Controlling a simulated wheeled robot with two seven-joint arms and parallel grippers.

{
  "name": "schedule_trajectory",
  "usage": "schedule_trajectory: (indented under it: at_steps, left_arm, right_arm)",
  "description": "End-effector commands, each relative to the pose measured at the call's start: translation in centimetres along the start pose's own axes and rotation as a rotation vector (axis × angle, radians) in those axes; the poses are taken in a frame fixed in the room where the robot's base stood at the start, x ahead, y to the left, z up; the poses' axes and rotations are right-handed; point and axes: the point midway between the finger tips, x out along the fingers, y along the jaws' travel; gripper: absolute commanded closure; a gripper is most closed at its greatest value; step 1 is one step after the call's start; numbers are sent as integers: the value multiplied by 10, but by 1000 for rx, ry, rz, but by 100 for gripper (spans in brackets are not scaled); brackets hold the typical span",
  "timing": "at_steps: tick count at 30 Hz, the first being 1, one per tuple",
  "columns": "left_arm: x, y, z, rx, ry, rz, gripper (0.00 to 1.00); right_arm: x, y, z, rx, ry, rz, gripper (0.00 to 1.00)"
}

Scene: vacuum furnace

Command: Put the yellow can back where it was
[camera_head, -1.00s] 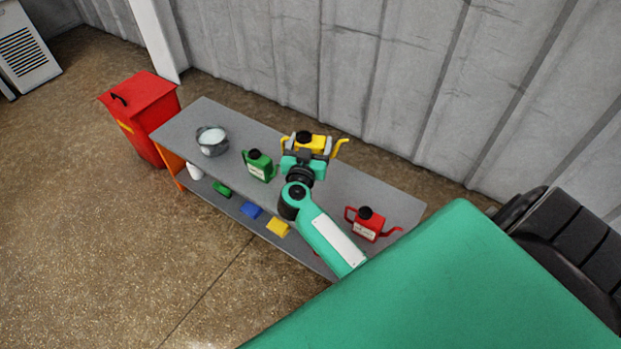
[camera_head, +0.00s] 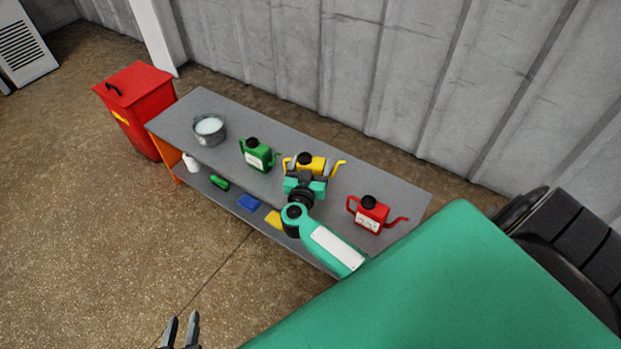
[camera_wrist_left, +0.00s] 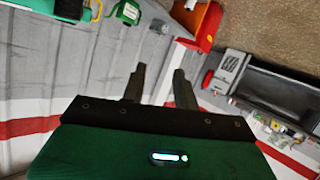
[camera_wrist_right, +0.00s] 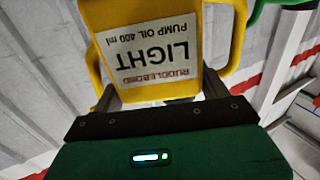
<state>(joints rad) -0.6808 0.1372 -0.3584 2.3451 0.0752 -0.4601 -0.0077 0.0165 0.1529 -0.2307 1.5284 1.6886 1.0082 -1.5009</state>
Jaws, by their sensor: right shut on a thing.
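The yellow can (camera_head: 316,161) with a black cap is between the green can (camera_head: 257,155) and the red can (camera_head: 371,214) over the grey bench top. My right gripper (camera_head: 304,174) is shut on the yellow can, coming from the front. In the right wrist view the can's label (camera_wrist_right: 150,50) reads LIGHT pump oil, upside down, between the fingers. The arm hides the can's base, so I cannot tell if it touches the bench. My left gripper (camera_head: 180,332) is at the bottom edge, away from the bench, open and empty; its separated fingers also show in the left wrist view (camera_wrist_left: 158,85).
The grey bench (camera_head: 205,103) stands along a corrugated wall. A metal pot (camera_head: 209,130) sits at its left end. A lower shelf holds a blue item (camera_head: 248,202) and a yellow item (camera_head: 273,219). A red bin (camera_head: 140,105) stands left of the bench.

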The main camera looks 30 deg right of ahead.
Motion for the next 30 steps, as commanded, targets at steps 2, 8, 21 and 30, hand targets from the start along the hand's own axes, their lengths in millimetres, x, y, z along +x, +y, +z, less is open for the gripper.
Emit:
schedule_trajectory:
  at_steps: [2,8,21,30]
  left_arm:
    - [3,1,-6,1,63,5,70]
    - [4,3,-18,1,144,11,70]
    - [3,-6,-80,35,464,3,70]
    - [0,-7,-89,41,505,1,70]
  right_arm:
    - [0,0,11,-2,1,0,52]
    - [0,-1,19,1,1,0,52]
    - [1,0,52,0,2,0,52]
    - [0,0,54,0,1,0,52]
